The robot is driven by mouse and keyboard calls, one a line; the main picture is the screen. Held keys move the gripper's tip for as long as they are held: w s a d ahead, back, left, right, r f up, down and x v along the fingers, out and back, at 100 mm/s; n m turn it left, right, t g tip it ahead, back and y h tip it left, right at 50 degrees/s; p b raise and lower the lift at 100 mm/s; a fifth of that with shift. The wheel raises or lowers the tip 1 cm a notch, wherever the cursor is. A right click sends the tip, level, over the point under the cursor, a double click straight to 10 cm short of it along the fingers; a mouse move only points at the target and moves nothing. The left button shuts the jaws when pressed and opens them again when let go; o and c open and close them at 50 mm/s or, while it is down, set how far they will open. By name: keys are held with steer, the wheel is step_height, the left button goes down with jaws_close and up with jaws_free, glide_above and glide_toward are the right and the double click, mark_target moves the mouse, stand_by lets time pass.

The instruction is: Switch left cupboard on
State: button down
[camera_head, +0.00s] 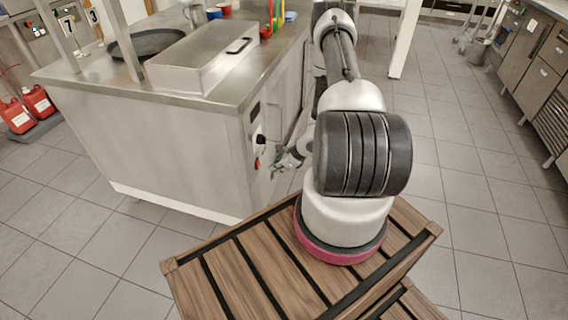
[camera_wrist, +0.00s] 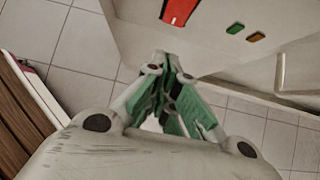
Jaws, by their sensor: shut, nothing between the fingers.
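A steel cupboard (camera_head: 170,150) stands left of my arm. Its narrow end carries a dark display (camera_head: 255,111), a black knob (camera_head: 260,139) and a red switch (camera_head: 257,163). In the wrist view the red switch (camera_wrist: 179,11) sits at the top edge and is partly cut off. A green button (camera_wrist: 235,28) and an orange button (camera_wrist: 257,37) are right of it. My gripper (camera_head: 276,167) is close to this panel, and its green-padded fingers (camera_wrist: 168,62) are shut and empty. They appear just short of the red switch; I cannot tell whether they touch the panel.
A steel box (camera_head: 195,62) with a handle and a dark round pan (camera_head: 147,43) are on the cupboard top. Steel units (camera_head: 530,60) line the right side. The tiled floor (camera_head: 480,200) between is clear.

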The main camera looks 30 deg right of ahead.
mark_target(258, 164)
steer(key=shift+w+a+f, duration=0.1)
steer(key=shift+w+a, duration=1.05)
steer(key=shift+w, duration=0.3)
steer(key=shift+w+a+f, duration=0.15)
steer(key=shift+w+a, duration=0.05)
steer(key=shift+r, duration=0.85)
steer(key=shift+w, duration=0.1)
steer(key=shift+d, duration=0.1)
